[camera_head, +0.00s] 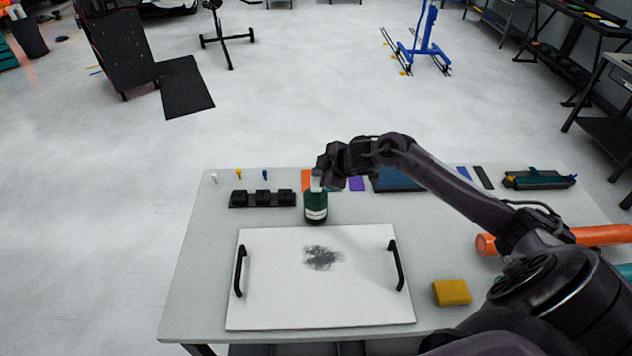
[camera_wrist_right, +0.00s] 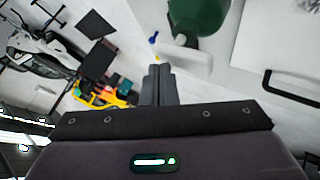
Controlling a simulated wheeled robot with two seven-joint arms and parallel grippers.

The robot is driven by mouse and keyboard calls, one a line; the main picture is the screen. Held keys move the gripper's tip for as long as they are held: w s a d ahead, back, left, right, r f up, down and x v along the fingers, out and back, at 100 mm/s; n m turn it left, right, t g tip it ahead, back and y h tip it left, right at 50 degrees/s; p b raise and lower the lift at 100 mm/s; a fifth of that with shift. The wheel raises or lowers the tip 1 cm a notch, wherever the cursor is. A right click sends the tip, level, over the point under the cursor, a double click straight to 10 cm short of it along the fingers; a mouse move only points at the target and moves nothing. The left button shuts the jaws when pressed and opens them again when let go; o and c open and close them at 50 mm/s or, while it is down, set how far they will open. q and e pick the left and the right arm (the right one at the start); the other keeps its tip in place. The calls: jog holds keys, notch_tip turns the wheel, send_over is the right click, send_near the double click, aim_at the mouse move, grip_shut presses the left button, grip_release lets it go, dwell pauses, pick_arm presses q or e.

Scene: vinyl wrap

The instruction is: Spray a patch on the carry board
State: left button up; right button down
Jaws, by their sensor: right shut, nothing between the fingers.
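The white carry board (camera_head: 285,300) lies flat on the table, with a black handle at its left (camera_head: 240,270) and right (camera_head: 396,265) sides. A dark, uneven grey patch (camera_head: 322,258) marks its upper middle. A dark green bottle (camera_head: 316,208) with a white label and pale top is upright just beyond the board's far edge. It also shows in the right wrist view (camera_wrist_right: 200,14), with a white part beside it. My right gripper (camera_head: 320,174) is at the bottle's top; its fingers (camera_wrist_right: 158,84) are shut together and empty. Whether they touch the bottle is unclear. My left gripper is out of view.
A black holder (camera_head: 263,198) with slots stands left of the bottle. A yellow block (camera_head: 451,292) lies right of the board. Orange rolls (camera_head: 487,245) lie at the table's right, partly behind my arm. Small coloured pieces and a green tool (camera_head: 540,180) line the far edge.

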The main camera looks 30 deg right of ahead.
jog(key=shift+f, duration=0.45)
jog(key=shift+s+f, duration=0.1)
jog(key=shift+r+p, duration=0.45)
jog(key=shift+r, duration=0.15)
notch_tip(320, 180, up, 6)
jog(key=p, duration=0.6)
dwell(0.5)
dwell(0.5)
